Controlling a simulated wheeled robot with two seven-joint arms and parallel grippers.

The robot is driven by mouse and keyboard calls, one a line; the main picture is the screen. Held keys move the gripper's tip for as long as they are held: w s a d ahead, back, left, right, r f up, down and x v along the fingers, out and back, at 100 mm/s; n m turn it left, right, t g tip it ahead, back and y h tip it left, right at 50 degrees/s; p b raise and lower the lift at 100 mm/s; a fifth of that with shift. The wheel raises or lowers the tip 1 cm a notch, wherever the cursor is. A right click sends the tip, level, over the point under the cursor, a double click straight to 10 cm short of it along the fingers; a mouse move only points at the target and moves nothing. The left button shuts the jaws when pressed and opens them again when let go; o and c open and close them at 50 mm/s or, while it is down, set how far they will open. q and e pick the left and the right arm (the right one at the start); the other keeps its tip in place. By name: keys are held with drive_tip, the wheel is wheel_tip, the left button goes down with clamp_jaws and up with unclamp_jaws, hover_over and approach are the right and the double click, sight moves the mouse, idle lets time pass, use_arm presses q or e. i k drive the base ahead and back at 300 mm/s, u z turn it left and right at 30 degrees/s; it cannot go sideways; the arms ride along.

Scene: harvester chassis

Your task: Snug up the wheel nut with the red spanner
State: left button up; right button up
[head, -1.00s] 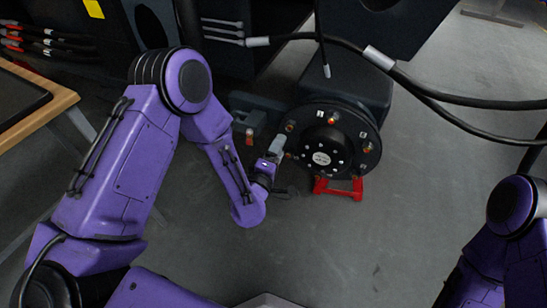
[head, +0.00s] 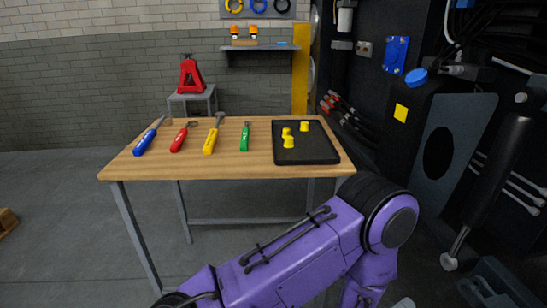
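The red spanner (head: 183,137) lies on the wooden workbench (head: 225,165), its red handle towards the near edge and its grey head pointing away to the right. It lies between a blue-handled tool (head: 149,137) and a yellow-handled tool (head: 212,137). A green-handled tool (head: 245,137) lies further right. My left arm crosses the bottom of the view in front of the bench, and its gripper is below the frame. My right gripper is out of view. The wheel and its nuts are not in view.
A black tray (head: 305,157) with several yellow pieces sits on the bench's right end. A red stand (head: 191,75) rests on a grey stool behind. The dark chassis (head: 440,130) with hanging hoses fills the right. Open floor lies left of the bench.

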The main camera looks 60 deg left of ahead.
sight(177, 142)
drive_tip(key=u, duration=2.6)
